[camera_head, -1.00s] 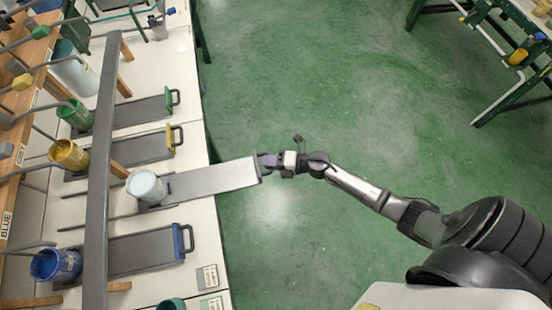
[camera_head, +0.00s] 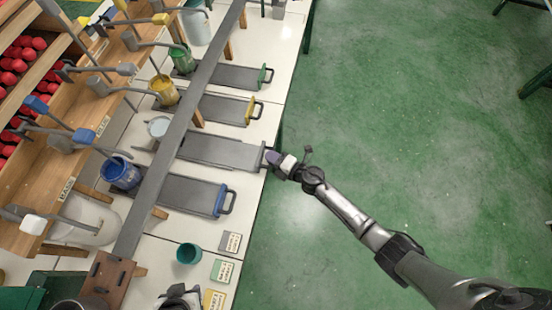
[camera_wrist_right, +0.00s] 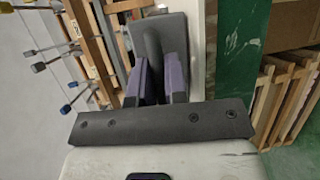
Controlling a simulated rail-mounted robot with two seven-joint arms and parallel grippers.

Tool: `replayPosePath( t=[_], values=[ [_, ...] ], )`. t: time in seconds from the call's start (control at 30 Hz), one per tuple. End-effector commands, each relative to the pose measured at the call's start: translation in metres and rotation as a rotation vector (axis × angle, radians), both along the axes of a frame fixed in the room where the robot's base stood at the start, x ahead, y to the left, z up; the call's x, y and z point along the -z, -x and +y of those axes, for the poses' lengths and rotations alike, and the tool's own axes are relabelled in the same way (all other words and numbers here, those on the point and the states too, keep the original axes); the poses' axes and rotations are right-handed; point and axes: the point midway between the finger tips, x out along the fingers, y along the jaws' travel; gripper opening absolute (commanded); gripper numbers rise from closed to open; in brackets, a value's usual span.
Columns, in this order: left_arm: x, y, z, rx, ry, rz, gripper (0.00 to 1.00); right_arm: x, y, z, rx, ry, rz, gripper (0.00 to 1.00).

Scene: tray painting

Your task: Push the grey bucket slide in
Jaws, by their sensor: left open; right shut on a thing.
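The grey slide (camera_head: 225,152) lies on the white table between the yellow-handled and blue-handled slides. Its front end is at about the table's front edge, a little further out than its neighbours. A pale grey bucket (camera_head: 158,127) stands at its back end, partly behind the long grey bar. My right gripper (camera_head: 272,157) is shut on the slide's handle at the table edge. In the right wrist view its purple fingers (camera_wrist_right: 162,80) close on a dark grey handle part. My left gripper (camera_head: 180,293) is open and empty at the bottom edge, partly cut off.
A long grey bar (camera_head: 185,115) crosses above the slides. Slides with green (camera_head: 262,75), yellow (camera_head: 250,110) and blue (camera_head: 221,200) handles lie alongside, with matching buckets behind. A teal cup (camera_head: 188,253) and label cards (camera_head: 230,242) are in front. The green floor is clear.

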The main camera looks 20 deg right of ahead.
Motion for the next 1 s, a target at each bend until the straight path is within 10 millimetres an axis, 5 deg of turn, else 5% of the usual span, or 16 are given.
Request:
replayPosePath(
  t=[0.47, 0.5, 0.73, 1.0],
  values=[
    [0.0, 0.0, 0.0023, 0.006, -0.008, 0.0, 0.43, 0.0007, -0.0011, 0.0, 0.005, 0.001, 0.001, 0.0],
    [0.0, 0.0001, 0.0028, 0.006, -0.009, 0.0, 0.43, 0.0007, -0.0011, 0.0, 0.005, 0.001, 0.001, 0.16],
    [0.0, 0.0001, 0.0041, 0.009, -0.014, 0.0, 0.43, 0.0004, -0.0013, -0.0002, 0.006, 0.0, 0.0, 0.38],
    [-0.0006, 0.0001, 0.0035, 0.008, -0.012, 0.0, 0.43, -0.0001, -0.0001, -0.0013, 0.006, 0.0, 0.0, 0.38]
  ],
)
